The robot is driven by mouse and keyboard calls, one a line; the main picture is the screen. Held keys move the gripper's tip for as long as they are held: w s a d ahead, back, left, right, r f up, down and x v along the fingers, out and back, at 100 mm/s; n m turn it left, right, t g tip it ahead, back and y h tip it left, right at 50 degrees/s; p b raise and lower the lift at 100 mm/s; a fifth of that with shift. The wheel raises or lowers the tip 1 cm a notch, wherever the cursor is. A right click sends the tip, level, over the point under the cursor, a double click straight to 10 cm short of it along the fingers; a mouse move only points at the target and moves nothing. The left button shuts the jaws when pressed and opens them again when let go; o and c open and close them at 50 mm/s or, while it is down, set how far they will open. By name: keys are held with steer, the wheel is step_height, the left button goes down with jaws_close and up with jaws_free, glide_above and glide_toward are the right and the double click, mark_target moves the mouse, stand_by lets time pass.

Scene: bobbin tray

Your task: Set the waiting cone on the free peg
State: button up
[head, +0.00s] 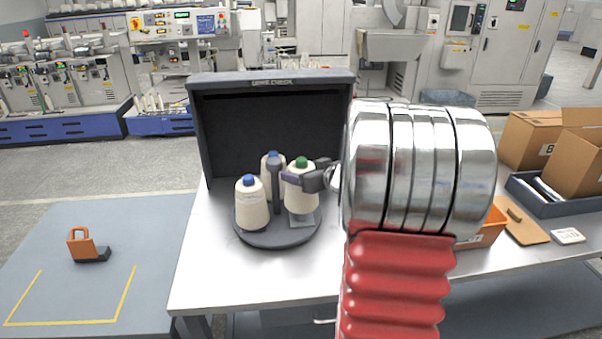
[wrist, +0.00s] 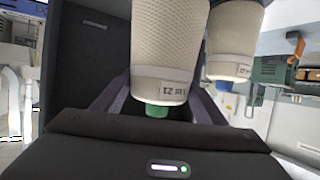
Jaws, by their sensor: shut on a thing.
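The cone with the green top (head: 299,199) is upright at the right side of the round dark tray (head: 277,240). My gripper (head: 303,178) is shut around its upper part. In the wrist view the green-tipped cone (wrist: 165,50) sits between my two fingers (wrist: 158,105). A small grey block (head: 303,219) shows just below this cone; I cannot tell whether the cone rests on it or hangs over it. Two cones with blue tops stand on the tray, one at front left (head: 251,207) and one at the back (head: 267,163). No bare peg is clearly visible.
A dark open-fronted booth (head: 270,82) stands behind the tray on the light table (head: 200,275). A grey post (head: 276,190) rises mid-tray among the cones. An orange bin (head: 487,232) and cartons (head: 529,137) are at the right. The table's front left is clear.

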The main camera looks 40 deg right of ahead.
steer(key=shift+f, duration=2.35)
stand_by(1.2)
steer(key=o, duration=2)
steer(key=shift+c, duration=0.2)
steer(key=shift+s, duration=0.1)
steer(key=v, duration=1.3)
steer(key=shift+s, duration=0.3)
steer(key=shift+a, duration=0.1)
